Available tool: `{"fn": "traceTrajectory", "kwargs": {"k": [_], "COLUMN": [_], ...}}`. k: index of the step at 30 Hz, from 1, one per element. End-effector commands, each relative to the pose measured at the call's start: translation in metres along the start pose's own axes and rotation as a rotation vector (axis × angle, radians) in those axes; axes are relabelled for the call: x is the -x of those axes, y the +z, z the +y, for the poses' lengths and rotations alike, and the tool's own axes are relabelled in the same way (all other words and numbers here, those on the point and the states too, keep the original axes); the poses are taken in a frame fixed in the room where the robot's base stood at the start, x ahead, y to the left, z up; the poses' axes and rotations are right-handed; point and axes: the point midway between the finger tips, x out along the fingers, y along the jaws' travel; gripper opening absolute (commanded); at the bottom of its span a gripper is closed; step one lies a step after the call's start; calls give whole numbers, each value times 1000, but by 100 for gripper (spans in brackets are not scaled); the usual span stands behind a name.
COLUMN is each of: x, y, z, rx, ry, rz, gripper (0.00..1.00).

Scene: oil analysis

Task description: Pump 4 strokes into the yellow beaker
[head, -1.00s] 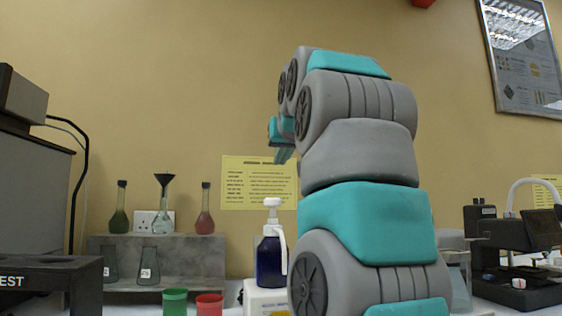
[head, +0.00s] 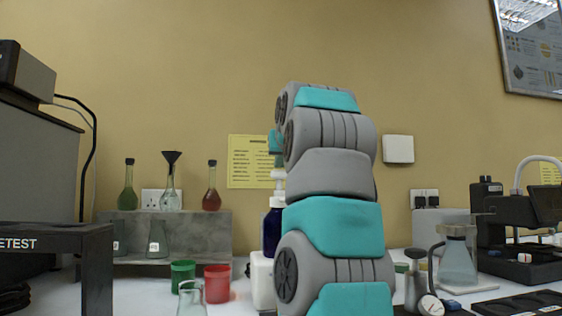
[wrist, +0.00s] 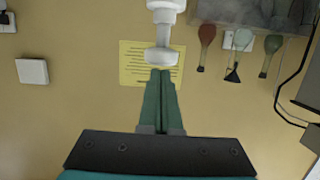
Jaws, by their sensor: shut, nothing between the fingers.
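The pump bottle (head: 272,230) is dark blue with a white pump head (head: 278,176). It is partly hidden behind my arm in the head view. My gripper (head: 279,161) is just above the pump head there, its fingertips hardly visible. In the wrist view, which is upside down, my gripper (wrist: 160,72) has its two green fingers together and empty. Their tips are at the white pump head (wrist: 161,57); I cannot tell whether they touch it. I see no yellow beaker; my arm may hide it.
A green beaker (head: 183,276) and a red beaker (head: 217,284) stand left of the bottle, with a clear glass flask (head: 192,300) in front. Flasks stand on a grey shelf (head: 218,235) behind. A black rack (head: 95,245) is at left. Glassware and instruments fill the right side.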

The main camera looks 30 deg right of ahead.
Motion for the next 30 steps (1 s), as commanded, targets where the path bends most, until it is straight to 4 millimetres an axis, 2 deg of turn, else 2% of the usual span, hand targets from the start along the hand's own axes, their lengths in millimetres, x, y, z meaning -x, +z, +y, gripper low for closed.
{"fn": "traceTrajectory", "kwargs": {"k": [8, 17, 30], "x": [0, -7, -7], "y": [2, 29, 26], "z": [0, 1, 0], "rx": [0, -1, -1], "ry": [0, 0, 0], "rz": [-1, 0, -4], "gripper": [0, 0, 0]}}
